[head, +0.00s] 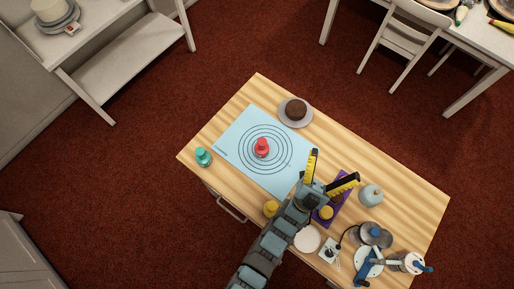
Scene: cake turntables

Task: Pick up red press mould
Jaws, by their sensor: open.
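The red press mould (262,148) stands upright on the light blue mat (232,135), near the middle of its printed circles. My gripper (331,166) is open and empty. Its yellow-and-black fingers are spread above the right side of the table, to the right of the red mould and apart from it. The view is from above, so the gripper's height over the table is hard to tell.
On the wooden table (412,197) stand a teal mould (203,156), a brown cake on a plate (296,109), a yellow mould (271,208), a purple board (345,187), a grey-green round pot (371,195) and a white disc (307,239). Metal equipment (369,262) crowds the lower right.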

